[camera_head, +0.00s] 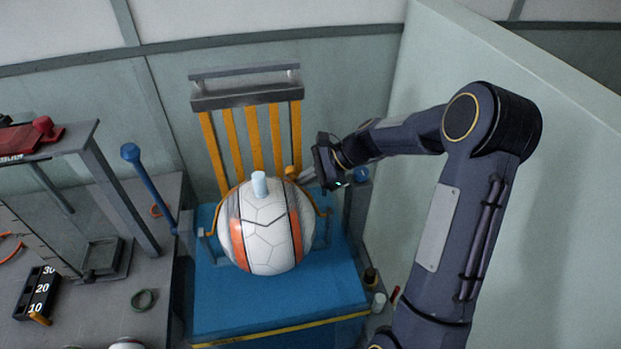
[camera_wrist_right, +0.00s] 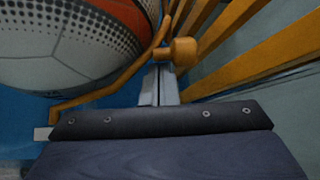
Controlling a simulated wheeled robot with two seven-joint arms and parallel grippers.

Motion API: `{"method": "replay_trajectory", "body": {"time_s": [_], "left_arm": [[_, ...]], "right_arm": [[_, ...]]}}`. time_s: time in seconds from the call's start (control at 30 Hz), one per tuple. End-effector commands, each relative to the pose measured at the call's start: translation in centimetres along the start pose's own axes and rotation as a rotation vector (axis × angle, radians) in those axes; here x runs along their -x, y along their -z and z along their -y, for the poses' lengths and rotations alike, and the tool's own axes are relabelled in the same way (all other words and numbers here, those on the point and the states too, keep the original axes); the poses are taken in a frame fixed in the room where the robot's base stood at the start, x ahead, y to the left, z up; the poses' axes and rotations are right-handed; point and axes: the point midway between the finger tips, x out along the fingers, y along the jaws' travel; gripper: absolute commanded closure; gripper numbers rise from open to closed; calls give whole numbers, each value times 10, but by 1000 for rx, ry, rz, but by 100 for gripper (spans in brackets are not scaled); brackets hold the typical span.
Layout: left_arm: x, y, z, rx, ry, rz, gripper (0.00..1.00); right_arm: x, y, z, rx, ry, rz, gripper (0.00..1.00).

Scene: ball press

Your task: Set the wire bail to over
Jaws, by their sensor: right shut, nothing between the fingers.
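The wire bail (camera_head: 318,203) is a thin orange-yellow wire with its ends low at both sides of the ball (camera_head: 268,236). It runs up behind the ball on the side of the yellow slats, and the ball hides its middle. Its orange knob (camera_head: 291,172) stands at the ball's upper right. My right gripper (camera_head: 304,176) is shut and empty, with its fingertips right by the knob. In the right wrist view the closed fingers (camera_wrist_right: 160,85) point at the knob (camera_wrist_right: 184,52) beside the wire (camera_wrist_right: 120,82); I cannot tell whether they touch. My left gripper is not in view.
The ball sits on a blue base (camera_head: 230,305) with a pale blue plug (camera_head: 259,184) on top. Yellow slats (camera_head: 254,135) rise behind it. A blue-handled lever (camera_head: 148,185) and a grey bench (camera_head: 160,270) are at left. A pale partition (camera_head: 450,70) stands at right.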

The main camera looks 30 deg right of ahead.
Motion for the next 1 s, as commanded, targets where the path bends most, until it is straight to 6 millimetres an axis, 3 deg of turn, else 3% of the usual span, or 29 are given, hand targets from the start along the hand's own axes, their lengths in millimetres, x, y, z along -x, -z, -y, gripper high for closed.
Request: {"method": "replay_trajectory", "body": {"time_s": [0.47,1.0], "left_arm": [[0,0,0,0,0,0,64],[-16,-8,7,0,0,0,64]], "right_arm": [[2,-4,0,3,2,-1,100],[7,-10,0,71,63,1,100]]}}
